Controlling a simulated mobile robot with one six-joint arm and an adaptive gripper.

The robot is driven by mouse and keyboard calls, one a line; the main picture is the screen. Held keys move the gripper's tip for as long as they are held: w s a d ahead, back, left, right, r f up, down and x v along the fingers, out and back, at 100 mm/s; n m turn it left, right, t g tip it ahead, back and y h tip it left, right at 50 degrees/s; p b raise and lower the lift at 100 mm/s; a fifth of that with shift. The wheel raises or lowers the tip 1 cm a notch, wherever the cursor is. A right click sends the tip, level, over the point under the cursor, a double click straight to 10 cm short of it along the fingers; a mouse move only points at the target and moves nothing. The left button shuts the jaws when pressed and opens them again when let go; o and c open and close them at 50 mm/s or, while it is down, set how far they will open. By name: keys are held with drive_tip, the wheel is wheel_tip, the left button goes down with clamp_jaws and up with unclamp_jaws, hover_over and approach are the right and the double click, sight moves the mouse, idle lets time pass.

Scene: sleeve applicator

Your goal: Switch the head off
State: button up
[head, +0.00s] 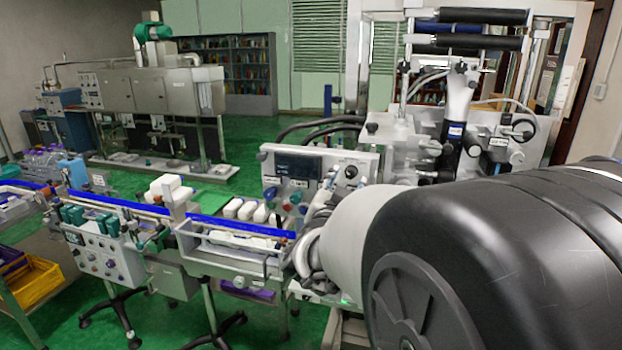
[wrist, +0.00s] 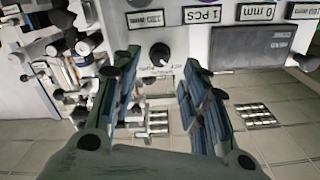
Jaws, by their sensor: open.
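The sleeve applicator's grey control panel (head: 322,166) stands in the middle of the head view, with a dark display (head: 298,165) at its left and a black rotary knob (head: 351,172) at its right. In the wrist view the black knob (wrist: 160,54) sits on the pale panel beyond my gripper (wrist: 155,85). My gripper's two fingers are spread apart, with nothing between them. The knob appears in line with the gap, apart from the fingertips. The knob's pointer setting is too small to read. In the head view my arm largely hides the gripper.
A blue-edged conveyor (head: 240,226) carrying white packs runs left of my arm. Machinery and rollers (head: 468,40) stand behind the panel.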

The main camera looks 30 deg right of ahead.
drive_tip(key=v, duration=0.7)
drive_tip(key=shift+s+a, duration=0.2)
drive_tip(key=shift+a, duration=0.05)
drive_tip(key=a+f+n+t+y, duration=0.1)
drive_tip(key=a+f+n+y, duration=0.2)
drive_tip(key=a+n+y, duration=0.5)
drive_tip(key=a+f+n+y, duration=0.15)
drive_tip(key=a+y, duration=0.25)
drive_tip(key=a, duration=0.7)
drive_tip(key=s+a+f+n+g, duration=0.1)
drive_tip(key=s+f+g, duration=0.3)
drive_tip(key=s, duration=0.5)
drive_tip(key=s+a+f+n+g+y, duration=0.1)
drive_tip(key=s+a+f+n+g, duration=0.1)
drive_tip(key=s, duration=0.8)
wheel_tip(320, 180, down, 3)
drive_tip(key=shift+s+f+n+g+y, duration=0.25)
drive_tip(key=shift+n+g, duration=0.3)
drive_tip(key=shift+g, duration=0.55)
drive_tip(key=shift+c, duration=0.9)
